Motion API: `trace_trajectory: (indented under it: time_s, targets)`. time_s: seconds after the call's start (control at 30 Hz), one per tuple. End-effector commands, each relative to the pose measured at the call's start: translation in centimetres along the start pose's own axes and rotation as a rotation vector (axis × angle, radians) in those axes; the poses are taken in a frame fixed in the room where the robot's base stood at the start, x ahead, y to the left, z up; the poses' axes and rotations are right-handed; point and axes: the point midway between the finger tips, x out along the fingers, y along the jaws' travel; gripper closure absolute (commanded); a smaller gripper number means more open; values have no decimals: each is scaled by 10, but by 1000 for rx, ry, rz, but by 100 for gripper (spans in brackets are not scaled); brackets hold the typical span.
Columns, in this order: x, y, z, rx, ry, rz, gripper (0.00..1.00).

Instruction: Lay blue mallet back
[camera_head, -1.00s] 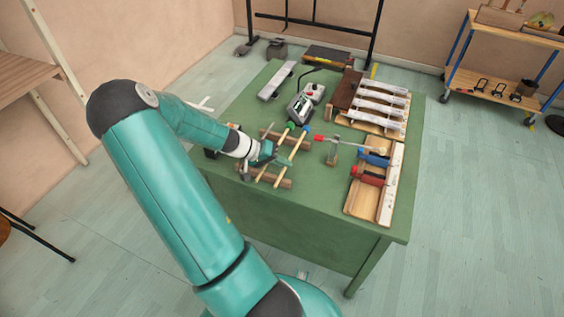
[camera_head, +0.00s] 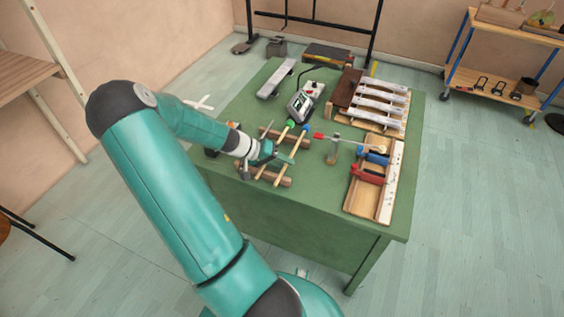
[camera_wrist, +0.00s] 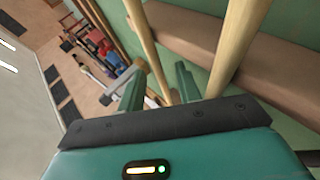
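The blue mallet has a blue head (camera_head: 304,127) and a pale wooden stick (camera_wrist: 146,42). It lies across two brown wooden bars (camera_head: 294,141) on the green table, right of the green-headed mallet (camera_head: 290,123). My gripper (camera_wrist: 158,82) is low over the bars. Its green fingers are apart, one on each side of a stick that looks like the blue mallet's. Gaps show between stick and fingers. The other stick (camera_wrist: 238,40) lies outside the fingers, to the right in the wrist view. In the head view my gripper (camera_head: 283,157) partly hides the sticks.
A red-tipped rod on a stand (camera_head: 333,150) is close right of the bars. Farther right is a wooden tray (camera_head: 359,201) with red and blue handled tools. A metal-bar instrument (camera_head: 379,104) and a grey device (camera_head: 300,106) stand behind. Free green tabletop (camera_head: 315,195) lies in front.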

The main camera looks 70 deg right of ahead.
Motion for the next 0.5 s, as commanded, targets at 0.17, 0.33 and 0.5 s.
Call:
trace_trajectory:
  time_s: [0.17, 0.33, 0.5]
  targets:
    - [-5, 0, 0, 0, 2, -1, 66]
    - [-30, -1, 0, 0, 3, -4, 66]
    - [-68, -1, -1, 0, 4, -4, 66]
